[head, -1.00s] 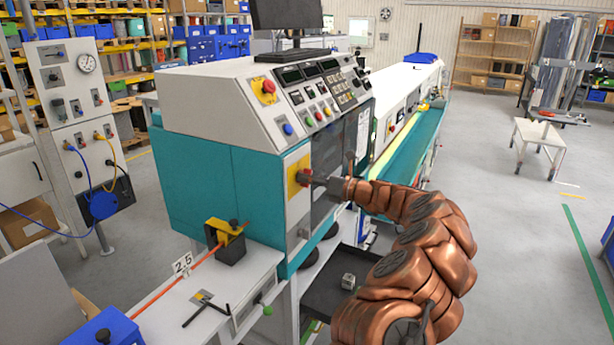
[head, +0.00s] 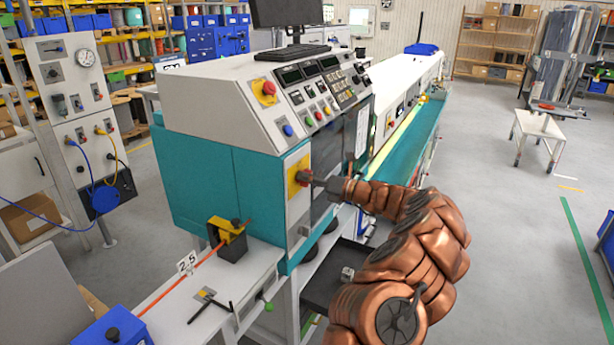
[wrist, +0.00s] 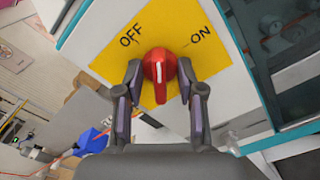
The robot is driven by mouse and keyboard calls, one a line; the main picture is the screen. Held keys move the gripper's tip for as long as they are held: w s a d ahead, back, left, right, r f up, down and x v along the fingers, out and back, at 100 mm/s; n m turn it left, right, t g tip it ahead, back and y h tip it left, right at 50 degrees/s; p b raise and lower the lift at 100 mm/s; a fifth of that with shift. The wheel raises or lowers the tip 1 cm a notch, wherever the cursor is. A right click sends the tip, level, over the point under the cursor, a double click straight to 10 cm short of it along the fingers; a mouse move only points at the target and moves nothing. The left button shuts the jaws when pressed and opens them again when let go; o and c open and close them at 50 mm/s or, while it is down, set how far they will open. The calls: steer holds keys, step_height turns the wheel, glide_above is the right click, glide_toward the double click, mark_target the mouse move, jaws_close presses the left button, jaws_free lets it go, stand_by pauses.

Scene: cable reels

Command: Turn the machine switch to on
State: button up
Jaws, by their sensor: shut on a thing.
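The machine switch is a red rotary knob (wrist: 161,72) on a yellow plate (wrist: 131,40) printed OFF at upper left and ON at upper right. It carries a short white line, but I cannot tell clearly which word it points to. My gripper (wrist: 160,92) has one finger on each side of the knob and is shut on it. In the head view, the yellow plate (head: 292,178) is on the front of the teal and white machine (head: 215,115). My gripper (head: 309,178) reaches it from the right and partly hides the knob.
A red button (head: 268,88) on a yellow base sits above on the sloped control panel. A yellow and black clamp (head: 228,240) with an orange cable stands on the white bench at lower left. A dark tray (head: 325,290) lies below my arm.

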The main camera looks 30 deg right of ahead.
steer(key=m, duration=0.9)
steer(key=shift+m, duration=0.3)
steer(key=o, duration=0.8)
steer(key=shift+o, duration=0.2)
steer(key=v, duration=0.8)
stand_by(0.3)
